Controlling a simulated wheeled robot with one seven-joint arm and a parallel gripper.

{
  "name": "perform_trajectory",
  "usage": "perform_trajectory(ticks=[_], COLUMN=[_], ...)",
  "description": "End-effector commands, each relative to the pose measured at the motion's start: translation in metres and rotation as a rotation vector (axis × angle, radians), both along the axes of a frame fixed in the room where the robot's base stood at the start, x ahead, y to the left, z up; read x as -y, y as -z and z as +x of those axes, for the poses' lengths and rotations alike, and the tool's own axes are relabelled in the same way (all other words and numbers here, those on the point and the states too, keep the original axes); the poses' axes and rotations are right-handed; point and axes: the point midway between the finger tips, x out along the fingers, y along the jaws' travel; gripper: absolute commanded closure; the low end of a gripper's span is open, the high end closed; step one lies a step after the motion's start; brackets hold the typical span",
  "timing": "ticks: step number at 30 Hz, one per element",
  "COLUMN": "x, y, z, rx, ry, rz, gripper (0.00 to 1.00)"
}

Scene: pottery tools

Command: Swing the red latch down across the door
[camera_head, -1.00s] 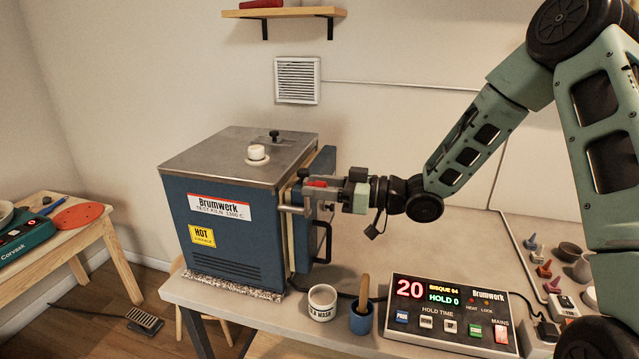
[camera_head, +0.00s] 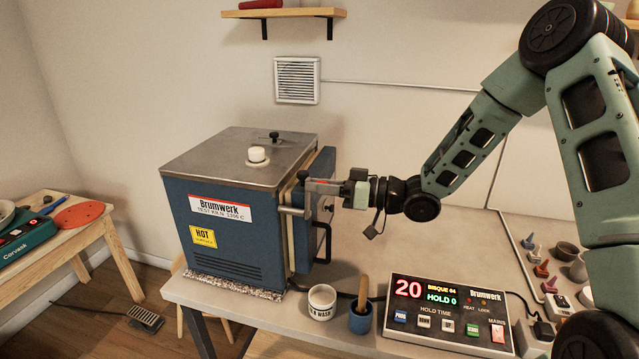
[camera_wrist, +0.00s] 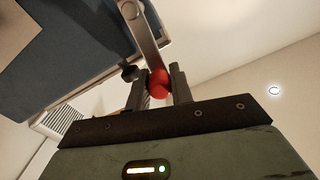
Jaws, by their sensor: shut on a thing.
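The blue kiln (camera_head: 235,262) stands on the table with its door (camera_head: 327,162) on its right side. The door looks shut or nearly so; its edge faces the head camera. In the wrist view the latch is a grey metal bar (camera_wrist: 146,40) ending in a red knob (camera_wrist: 158,82). My gripper (camera_wrist: 158,90) has its two fingers on either side of the knob and is shut on it. In the head view my gripper (camera_head: 322,187) reaches in from the right at the upper door and hides most of the latch. A black door handle (camera_head: 326,243) hangs below.
A white cup (camera_head: 322,303) and a blue pot with a wooden-handled tool (camera_head: 361,318) stand in front of the door. A controller box (camera_head: 447,312) sits at the front right. A shelf (camera_head: 285,13) is on the wall.

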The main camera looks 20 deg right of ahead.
Motion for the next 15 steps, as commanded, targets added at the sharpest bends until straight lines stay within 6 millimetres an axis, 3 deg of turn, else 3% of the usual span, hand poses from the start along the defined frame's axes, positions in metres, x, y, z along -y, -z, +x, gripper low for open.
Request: perform_trajectory(ticks=[15], x=[0.012], y=[0.005], z=[0.017], rx=[-0.253], ry=[-0.004], rz=[0.185], gripper=[1.00])
